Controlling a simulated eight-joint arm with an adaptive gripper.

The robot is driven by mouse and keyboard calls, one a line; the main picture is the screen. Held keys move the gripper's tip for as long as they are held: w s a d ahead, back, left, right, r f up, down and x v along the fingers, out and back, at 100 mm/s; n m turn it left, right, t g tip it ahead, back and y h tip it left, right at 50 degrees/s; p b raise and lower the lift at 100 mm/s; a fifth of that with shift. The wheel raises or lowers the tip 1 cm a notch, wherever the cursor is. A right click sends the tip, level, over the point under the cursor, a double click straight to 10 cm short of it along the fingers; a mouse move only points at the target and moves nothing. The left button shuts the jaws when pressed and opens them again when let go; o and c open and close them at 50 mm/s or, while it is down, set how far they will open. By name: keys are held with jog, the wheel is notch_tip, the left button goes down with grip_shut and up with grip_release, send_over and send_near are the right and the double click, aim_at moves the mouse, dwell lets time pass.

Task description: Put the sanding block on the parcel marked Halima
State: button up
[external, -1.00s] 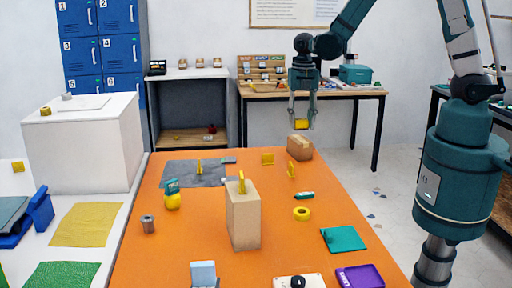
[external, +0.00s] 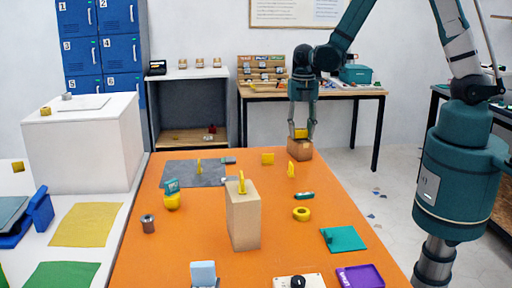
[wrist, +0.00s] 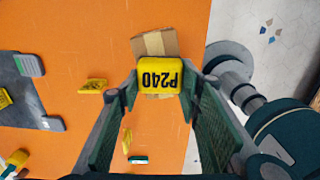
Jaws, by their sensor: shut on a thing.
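My gripper (external: 301,130) is shut on a yellow sanding block (external: 301,134), just over the top of a small brown cardboard parcel (external: 299,150) at the far right of the orange table. I cannot tell whether the block touches the parcel's top. No name is readable on this parcel. A taller tan box (external: 244,222) stands mid-table with a yellow piece on top.
Small yellow pieces (external: 267,158) (external: 291,169) stand near the parcel. The floor is right of the table.

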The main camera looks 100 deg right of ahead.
aim_at(301, 130)
jog(key=shift+f, duration=0.2)
jog(key=o, duration=0.8)
jog(key=shift+o, duration=0.2)
jog(key=shift+r, duration=0.2)
notch_tip(301, 130, up, 12)
jog(key=shift+p, duration=0.45)
dwell(0.6)
